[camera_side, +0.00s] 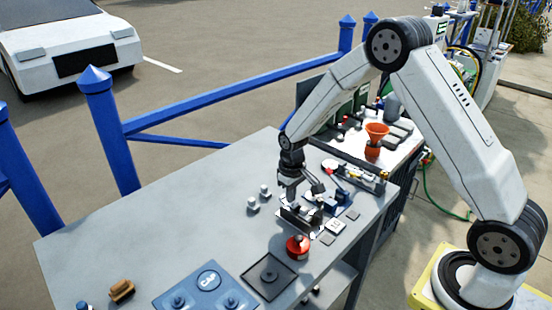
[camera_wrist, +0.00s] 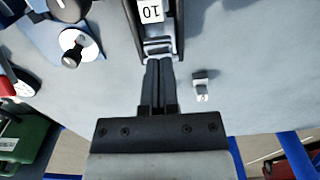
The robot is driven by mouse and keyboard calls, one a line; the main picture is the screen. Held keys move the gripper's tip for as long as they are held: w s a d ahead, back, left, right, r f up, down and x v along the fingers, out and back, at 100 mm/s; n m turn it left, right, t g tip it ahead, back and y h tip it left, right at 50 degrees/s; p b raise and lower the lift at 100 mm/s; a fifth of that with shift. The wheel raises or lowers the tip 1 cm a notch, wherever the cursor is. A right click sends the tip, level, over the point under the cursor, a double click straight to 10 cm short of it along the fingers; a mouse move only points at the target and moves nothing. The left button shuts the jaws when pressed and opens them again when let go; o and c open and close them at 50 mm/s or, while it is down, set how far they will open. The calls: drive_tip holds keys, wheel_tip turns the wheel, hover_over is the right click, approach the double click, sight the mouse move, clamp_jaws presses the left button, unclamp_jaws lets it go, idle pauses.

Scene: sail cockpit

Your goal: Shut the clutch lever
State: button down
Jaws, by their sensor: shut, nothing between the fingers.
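The clutch, a narrow dark body with a white label marked 10 (camera_wrist: 150,11), is at the top centre of the wrist view. A silver metal part (camera_wrist: 158,46) shows at its near end. In the side view the clutch (camera_side: 301,216) is on the grey bench, partly hidden by my arm. My gripper (camera_wrist: 158,64) is shut and empty, its fingertips right at the silver end; I cannot tell whether they touch. In the side view my gripper (camera_side: 291,203) points down at the clutch. The lever's exact angle is not clear.
A blue fitting with a white disc and dark knob (camera_wrist: 78,47) sits left of the clutch. A small white fitting (camera_wrist: 202,88) is to the right. A red round object (camera_side: 298,246) and black square tray (camera_side: 269,276) are nearby.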

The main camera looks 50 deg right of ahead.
drive_tip(key=shift+f, duration=0.35)
idle(0.3)
drive_tip(key=shift+r, duration=3.5)
drive_tip(key=shift+s+a+r, duration=0.25)
drive_tip(key=shift+s+r, duration=0.05)
drive_tip(key=shift+s, duration=0.25)
drive_tip(key=s+a+r+t, duration=0.1)
drive_tip(key=s+a, duration=0.1)
drive_tip(key=s, duration=0.6)
drive_tip(key=s+a+r+t, duration=0.1)
drive_tip(key=s+a+r, duration=0.1)
drive_tip(key=s, duration=0.6)
drive_tip(key=shift+a+t, duration=0.25)
drive_tip(key=shift+t, duration=0.05)
